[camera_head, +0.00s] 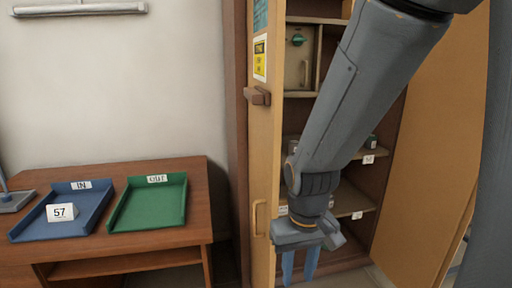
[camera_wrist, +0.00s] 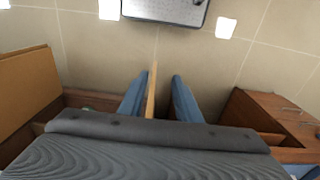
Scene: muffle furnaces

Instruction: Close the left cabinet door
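The cabinet (camera_head: 240,120) stands open. Its left door (camera_head: 266,150) is swung out toward me and shows at a steep angle, with a pull handle (camera_head: 257,217) low on its left face. My gripper (camera_head: 300,265) points down just right of that door's free edge. In the wrist view, my gripper (camera_wrist: 157,92) has its two blue fingers apart. The thin edge of the left door (camera_wrist: 151,92) shows in the gap, nearer the left finger. I cannot tell whether they touch.
The cabinet's right door (camera_head: 435,150) is also open; it shows at the left in the wrist view (camera_wrist: 25,85). A wooden desk (camera_head: 175,165) with a blue tray (camera_head: 85,200) and a green tray (camera_head: 150,205) stands at left. Shelves inside hold small items.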

